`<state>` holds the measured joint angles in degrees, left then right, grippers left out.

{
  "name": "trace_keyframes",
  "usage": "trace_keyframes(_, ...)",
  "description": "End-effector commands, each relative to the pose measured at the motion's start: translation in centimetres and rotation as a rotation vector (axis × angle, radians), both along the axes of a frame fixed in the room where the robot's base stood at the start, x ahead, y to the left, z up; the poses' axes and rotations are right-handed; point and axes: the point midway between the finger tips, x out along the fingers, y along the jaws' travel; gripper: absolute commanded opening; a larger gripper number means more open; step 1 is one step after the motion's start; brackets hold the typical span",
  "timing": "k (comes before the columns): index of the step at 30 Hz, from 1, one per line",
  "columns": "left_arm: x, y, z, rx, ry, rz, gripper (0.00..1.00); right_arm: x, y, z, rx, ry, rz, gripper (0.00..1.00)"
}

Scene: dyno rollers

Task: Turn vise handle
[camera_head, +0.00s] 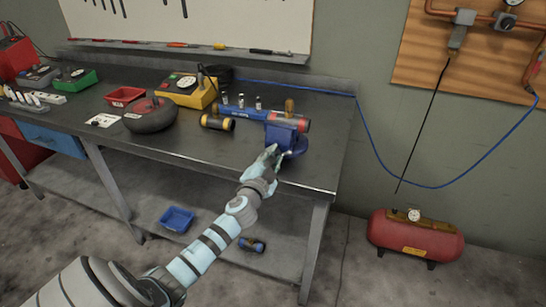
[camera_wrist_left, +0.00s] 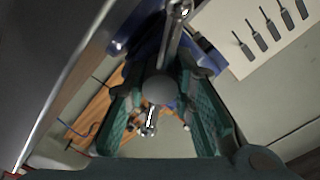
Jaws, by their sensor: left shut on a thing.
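The blue vise (camera_head: 289,138) stands at the right front corner of the workbench. My left gripper (camera_head: 272,156) is at its front side, and in the left wrist view the gripper (camera_wrist_left: 158,88) has its two green-padded fingers on either side of the round grey screw head. The vise handle (camera_wrist_left: 171,45) is a shiny metal bar with rounded ends, running through that head and tilted in the picture. The fingers are shut around the head and handle; the exact contact is hard to see. In the head view the gripper hides the handle. My right gripper is not in view.
A blue cylinder with a red end (camera_head: 305,124) lies at the vise top. A red compressor (camera_head: 415,237) is on the floor right of the workbench (camera_head: 240,155).

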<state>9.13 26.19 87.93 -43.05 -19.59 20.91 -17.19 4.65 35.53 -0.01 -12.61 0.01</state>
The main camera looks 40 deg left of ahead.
Motion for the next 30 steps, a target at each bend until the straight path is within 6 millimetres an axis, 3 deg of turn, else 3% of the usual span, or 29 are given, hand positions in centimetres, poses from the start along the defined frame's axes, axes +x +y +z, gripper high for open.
trace_keyframes(15, -0.02, -0.04, -0.09, 0.296, 0.105, -0.001, 0.00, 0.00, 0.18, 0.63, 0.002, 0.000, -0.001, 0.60)
trace_keyframes(30, -0.02, -0.04, -0.16, 0.346, 0.123, -0.001, 0.00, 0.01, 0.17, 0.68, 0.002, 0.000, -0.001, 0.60)
